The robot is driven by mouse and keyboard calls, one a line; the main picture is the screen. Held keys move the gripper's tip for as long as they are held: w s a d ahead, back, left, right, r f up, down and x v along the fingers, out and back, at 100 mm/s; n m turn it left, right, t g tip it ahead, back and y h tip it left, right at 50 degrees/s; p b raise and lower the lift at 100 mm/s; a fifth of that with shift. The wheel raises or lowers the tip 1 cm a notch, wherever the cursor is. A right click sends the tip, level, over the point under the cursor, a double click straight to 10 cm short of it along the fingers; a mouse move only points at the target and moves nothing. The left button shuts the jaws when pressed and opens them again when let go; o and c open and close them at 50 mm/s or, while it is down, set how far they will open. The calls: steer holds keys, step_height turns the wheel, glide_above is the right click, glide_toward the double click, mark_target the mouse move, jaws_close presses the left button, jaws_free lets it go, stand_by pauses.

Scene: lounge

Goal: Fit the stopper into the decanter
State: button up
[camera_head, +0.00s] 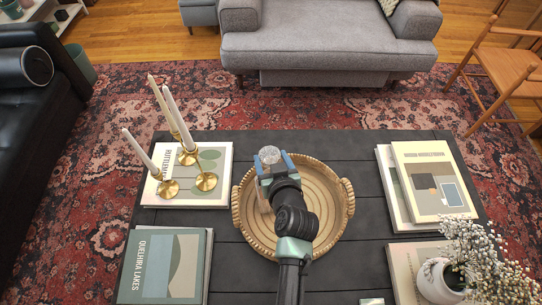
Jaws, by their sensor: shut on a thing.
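The clear faceted glass stopper (269,154) shows at the far end of my gripper (272,163). The blue-padded fingers are shut on it, one on each side. The stopper appears above the far part of a round woven tray (343,222). My arm runs up from the bottom edge of the picture and covers the middle of the tray. The decanter cannot be made out clearly; my gripper and wrist hide that part of the tray. I cannot tell whether the stopper touches anything below.
The tray stands on a dark plank table (232,283). Brass candlesticks with tall candles (190,152) stand on a book at left. Books (432,185) lie at right, near a white flower vase (440,281). A grey sofa (330,45) is beyond.

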steer(key=shift+f+b, duration=2)
steer(key=shift+f, duration=0.55)
steer(key=shift+f+b, duration=1.5)
steer(key=shift+b, duration=0.05)
steer(key=o, duration=1.4)
steer(key=shift+s, duration=0.15)
steer(key=shift+p+v, duration=1.55)
steer(key=shift+v, duration=1.4)
steer(key=shift+r, duration=0.15)
